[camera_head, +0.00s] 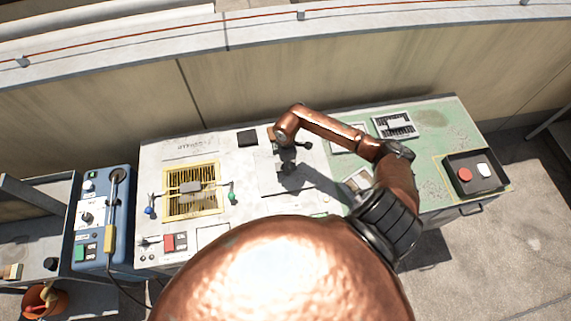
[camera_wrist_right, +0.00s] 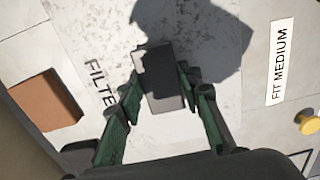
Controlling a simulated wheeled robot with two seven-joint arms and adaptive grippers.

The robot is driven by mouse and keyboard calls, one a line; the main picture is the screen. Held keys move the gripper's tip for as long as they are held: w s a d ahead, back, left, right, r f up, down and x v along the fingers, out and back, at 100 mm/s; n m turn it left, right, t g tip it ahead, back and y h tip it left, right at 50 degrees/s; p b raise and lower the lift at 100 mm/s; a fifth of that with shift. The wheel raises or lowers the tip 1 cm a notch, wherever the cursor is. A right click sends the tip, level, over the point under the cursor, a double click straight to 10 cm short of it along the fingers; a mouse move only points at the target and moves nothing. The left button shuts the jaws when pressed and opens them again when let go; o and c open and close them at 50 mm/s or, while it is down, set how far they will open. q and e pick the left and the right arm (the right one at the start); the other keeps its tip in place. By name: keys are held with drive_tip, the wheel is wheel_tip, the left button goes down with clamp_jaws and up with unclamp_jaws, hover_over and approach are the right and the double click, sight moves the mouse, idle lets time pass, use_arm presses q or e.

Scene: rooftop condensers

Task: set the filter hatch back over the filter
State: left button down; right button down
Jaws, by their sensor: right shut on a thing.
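The filter hatch is a pale speckled plate (camera_wrist_right: 100,42) marked with FILTER lettering in the right wrist view; it also shows in the head view (camera_head: 268,184) near the middle of the bench. A dark grey block-shaped handle (camera_wrist_right: 163,85) stands on it. My right gripper (camera_wrist_right: 162,90) is shut on this handle, with one green finger on each side. I cannot tell whether the plate rests on the bench or is slightly raised. The filter is not visible. My left gripper is not in view.
A yellow-framed grille (camera_head: 168,203) lies left of the plate. A brown pad (camera_wrist_right: 45,100) and a yellow knob (camera_wrist_right: 307,122) flank it in the wrist view. A blue control box (camera_head: 75,255) stands at left, and a dark button tray (camera_head: 478,185) at right.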

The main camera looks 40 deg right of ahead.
drive_tip(key=shift+f, duration=0.4)
idle(1.2)
drive_tip(key=c, duration=1.3)
unclamp_jaws()
drive_tip(key=shift+f, duration=0.1)
wheel_tip(320, 180, up, 12)
